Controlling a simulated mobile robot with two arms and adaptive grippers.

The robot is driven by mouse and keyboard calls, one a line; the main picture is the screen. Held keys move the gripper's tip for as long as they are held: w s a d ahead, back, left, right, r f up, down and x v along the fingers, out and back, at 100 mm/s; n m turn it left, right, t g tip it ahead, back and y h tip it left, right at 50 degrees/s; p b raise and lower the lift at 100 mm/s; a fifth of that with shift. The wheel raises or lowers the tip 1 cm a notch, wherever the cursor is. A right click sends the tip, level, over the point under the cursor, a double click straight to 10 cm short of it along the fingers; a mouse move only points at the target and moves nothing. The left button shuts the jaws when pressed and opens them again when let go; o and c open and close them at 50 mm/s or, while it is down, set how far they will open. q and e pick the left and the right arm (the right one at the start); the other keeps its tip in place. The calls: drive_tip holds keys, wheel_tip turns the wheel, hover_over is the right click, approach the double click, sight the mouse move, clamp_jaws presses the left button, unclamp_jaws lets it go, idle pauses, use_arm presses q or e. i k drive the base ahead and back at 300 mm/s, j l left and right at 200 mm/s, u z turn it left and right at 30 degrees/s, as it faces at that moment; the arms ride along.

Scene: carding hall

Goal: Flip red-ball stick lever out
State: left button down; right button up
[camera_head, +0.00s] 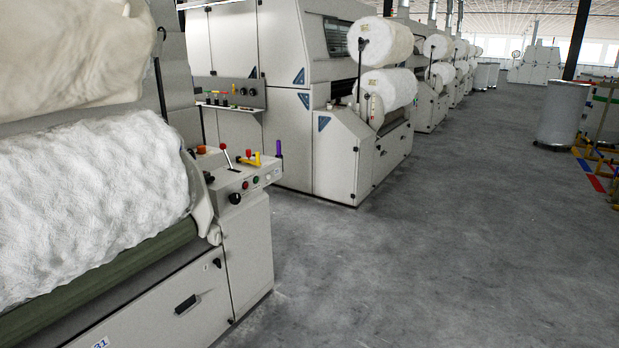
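The red-ball stick lever (226,156) stands on top of the near machine's control panel (212,184). Its small red ball is at the upper end of a thin stick, which rises from a dark slot and leans slightly to the left. An orange-red knob (201,149) is to its left. A yellow lever (250,158) and a purple lever (278,148) are to its right. Neither of my grippers is in view, and nothing touches the lever.
The near carding machine (250,245) fills the left side, with a large white fibre roll (90,190) beside the panel. A second machine (340,155) stands behind it. A grey drum (562,115) stands far right.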

sight(222, 146)
drive_tip(key=i, duration=0.9)
drive_tip(key=i+u, duration=0.1)
drive_tip(key=i, duration=0.75)
drive_tip(key=i+l, duration=0.15)
drive_tip(key=i, duration=0.75)
drive_tip(key=i+u, duration=0.15)
drive_tip(key=i, duration=0.2)
drive_tip(key=i+l+u, duration=0.15)
drive_tip(key=i, duration=0.2)
